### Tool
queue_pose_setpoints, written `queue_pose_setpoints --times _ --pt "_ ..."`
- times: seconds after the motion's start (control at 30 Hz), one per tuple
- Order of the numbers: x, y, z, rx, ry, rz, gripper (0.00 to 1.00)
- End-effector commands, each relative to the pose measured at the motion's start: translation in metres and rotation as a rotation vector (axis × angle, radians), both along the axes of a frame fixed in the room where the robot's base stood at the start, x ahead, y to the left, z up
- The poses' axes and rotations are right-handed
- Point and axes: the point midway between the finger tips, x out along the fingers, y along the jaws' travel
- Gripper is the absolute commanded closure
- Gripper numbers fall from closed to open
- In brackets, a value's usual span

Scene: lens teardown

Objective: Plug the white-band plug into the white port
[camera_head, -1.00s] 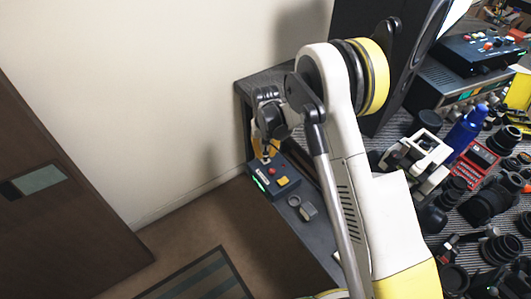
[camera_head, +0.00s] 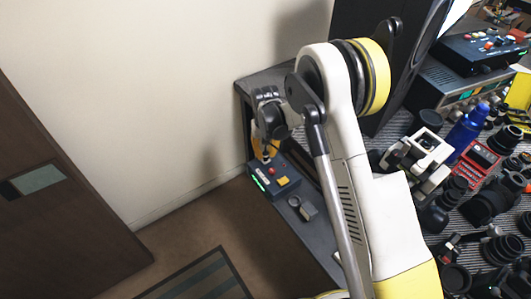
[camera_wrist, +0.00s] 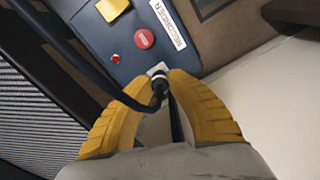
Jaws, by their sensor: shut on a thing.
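My gripper (camera_wrist: 163,76) has orange-yellow fingers shut on a black plug (camera_wrist: 158,84) with a black cable. A pale grey-white piece shows at the plug's far end, against the edge of the blue recorder box (camera_wrist: 122,38). I cannot tell whether it is the plug's white band or the white port, nor whether the plug is inside. In the head view my gripper (camera_head: 266,149) is right at the far end of the recorder box (camera_head: 262,184), and the plug is too small to make out.
The box carries a red button (camera_wrist: 144,39), a yellow button (camera_wrist: 113,9) and a RECORDER label (camera_wrist: 168,22). A small ring-shaped part (camera_head: 294,201) lies on the dark bench near the box. Lenses and a blue bottle (camera_head: 467,129) crowd the right side.

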Motion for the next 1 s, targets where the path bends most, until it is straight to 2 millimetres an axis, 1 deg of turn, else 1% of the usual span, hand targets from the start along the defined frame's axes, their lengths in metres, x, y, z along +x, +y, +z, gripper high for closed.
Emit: queue_pose_setpoints --times 0.37,0.4,0.47,0.5,0.77,0.83,0.93,1.0 --pt "0.000 0.000 -0.009 0.000 0.000 0.000 1.00" --pt "0.000 0.000 -0.009 0.000 0.000 0.000 0.77" --pt "0.000 0.000 -0.008 0.000 0.000 0.000 0.59" --pt "0.000 0.000 -0.008 0.000 0.000 0.000 0.56" --pt "0.000 0.000 -0.008 0.000 0.000 0.000 0.56" --pt "0.000 0.000 -0.005 0.000 0.000 0.000 0.56" --pt "0.000 0.000 0.005 0.000 0.000 0.000 0.56" --pt "0.000 0.000 0.017 0.000 0.000 0.000 0.56"
